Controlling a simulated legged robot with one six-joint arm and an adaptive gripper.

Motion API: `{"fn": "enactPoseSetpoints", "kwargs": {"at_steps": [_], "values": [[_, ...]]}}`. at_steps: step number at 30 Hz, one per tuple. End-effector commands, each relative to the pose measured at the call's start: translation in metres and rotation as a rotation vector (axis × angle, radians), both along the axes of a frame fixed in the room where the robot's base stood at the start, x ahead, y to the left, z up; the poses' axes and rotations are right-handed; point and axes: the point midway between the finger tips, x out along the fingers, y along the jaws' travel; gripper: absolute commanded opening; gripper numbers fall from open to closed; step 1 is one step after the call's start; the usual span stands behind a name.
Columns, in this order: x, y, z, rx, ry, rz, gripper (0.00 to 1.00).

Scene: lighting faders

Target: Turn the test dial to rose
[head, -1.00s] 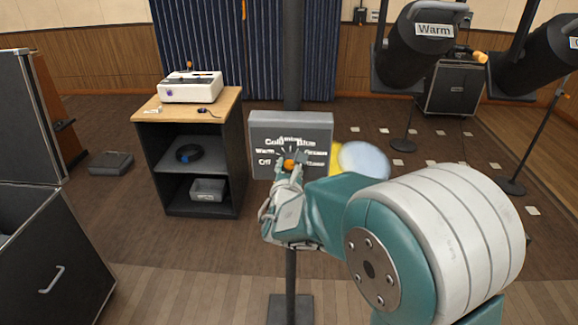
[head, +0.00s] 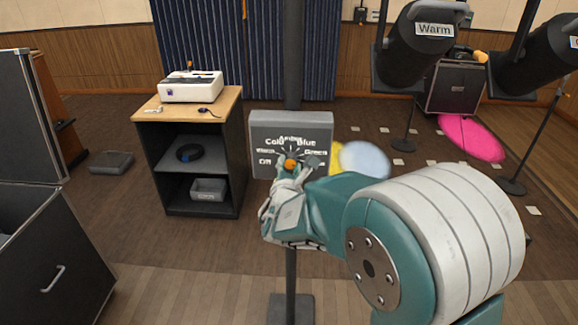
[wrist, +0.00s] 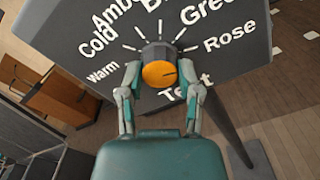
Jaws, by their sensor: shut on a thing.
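The test dial is an orange knob (wrist: 159,74) on a grey panel (wrist: 70,45), ringed by white ticks and the words Warm, Cold, Amber, Blue, Green and Rose, with Test below. The knob's dark mark points to the right, toward the Rose side. My gripper (wrist: 160,80) is shut on the knob, one finger on each side. In the head view, the panel (head: 318,122) stands on a dark post, and my gripper (head: 289,170) reaches up to the knob (head: 290,163), hiding the panel's lower part.
A pink light spot (head: 470,137) lies on the floor at right; a pale blue one (head: 364,159) shows beside the panel. A lamp labelled Warm (head: 425,45) hangs at upper right. A wooden-topped cabinet (head: 218,100) stands left of the panel, and a black case (head: 50,255) stands nearer left.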

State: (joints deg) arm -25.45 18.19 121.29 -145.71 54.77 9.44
Motion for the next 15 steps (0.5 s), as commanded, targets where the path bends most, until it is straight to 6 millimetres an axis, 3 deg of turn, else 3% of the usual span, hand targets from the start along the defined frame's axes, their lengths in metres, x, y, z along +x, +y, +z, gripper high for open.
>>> {"fn": "enactPoseSetpoints", "kwargs": {"at_steps": [1, 3, 15], "values": [[0.0005, 0.0002, 0.0010, 0.002, -0.002, 0.000, 0.54], [0.0005, 0.0002, 0.0010, 0.001, -0.001, 0.000, 0.79], [-0.0012, -0.0004, 0.0006, 0.000, 0.000, 0.000, 0.79]]}}
